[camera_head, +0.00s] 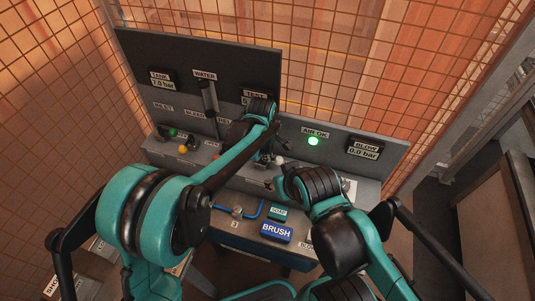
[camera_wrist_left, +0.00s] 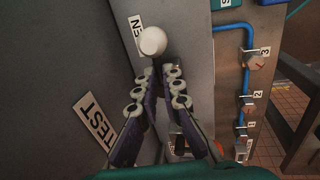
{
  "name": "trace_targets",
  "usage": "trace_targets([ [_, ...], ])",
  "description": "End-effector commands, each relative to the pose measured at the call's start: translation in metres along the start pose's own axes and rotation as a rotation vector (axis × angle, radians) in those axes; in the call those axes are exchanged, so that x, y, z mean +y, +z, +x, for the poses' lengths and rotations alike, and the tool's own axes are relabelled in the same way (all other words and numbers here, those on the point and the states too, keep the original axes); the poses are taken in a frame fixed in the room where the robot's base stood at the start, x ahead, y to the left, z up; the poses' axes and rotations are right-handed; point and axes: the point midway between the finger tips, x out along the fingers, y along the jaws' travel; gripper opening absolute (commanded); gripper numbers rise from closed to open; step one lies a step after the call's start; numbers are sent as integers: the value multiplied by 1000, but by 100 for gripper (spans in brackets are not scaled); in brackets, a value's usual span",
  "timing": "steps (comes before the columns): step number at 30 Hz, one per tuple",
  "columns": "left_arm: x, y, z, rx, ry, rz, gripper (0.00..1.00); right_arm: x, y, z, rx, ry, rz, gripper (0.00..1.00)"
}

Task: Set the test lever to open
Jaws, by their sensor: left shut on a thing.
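The test lever has a white ball knob (camera_wrist_left: 152,41), seen in the left wrist view beside a partly hidden label (camera_wrist_left: 135,24) ending in "EN". The knob also shows in the head view (camera_head: 279,160). A "TEST" label (camera_wrist_left: 98,121) sits on the panel to the left. My left gripper (camera_wrist_left: 158,82) has its fingers drawn together at the lever just below the knob; the stem between them is mostly hidden. In the head view the left gripper (camera_head: 266,157) is small beside the knob. My right gripper (camera_head: 277,183) is low over the bench, its fingers unclear.
The back panel carries gauges, including the blow gauge (camera_head: 365,149), and a lit green lamp (camera_head: 313,141). A blue brush block (camera_head: 276,232) and blue pipe (camera_wrist_left: 246,60) with numbered valves are in front.

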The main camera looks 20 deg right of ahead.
Motion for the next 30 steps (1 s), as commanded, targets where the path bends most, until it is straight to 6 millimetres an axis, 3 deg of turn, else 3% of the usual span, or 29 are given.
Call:
trace_targets([
  [1,-2,0,2,0,-5,0,12,0,0,0,0,0,0,40],
  [3,-2,0,2,0,-5,0,30,0,0,0,0,0,0,40],
  [14,-1,0,-4,0,-2,0,30,0,0,0,0,0,0,40],
  [17,-1,0,-15,0,-2,0,30,0,0,0,0,0,0,40],
  [30,-1,0,-103,0,-3,0,30,0,0,0,0,0,0,40],
])
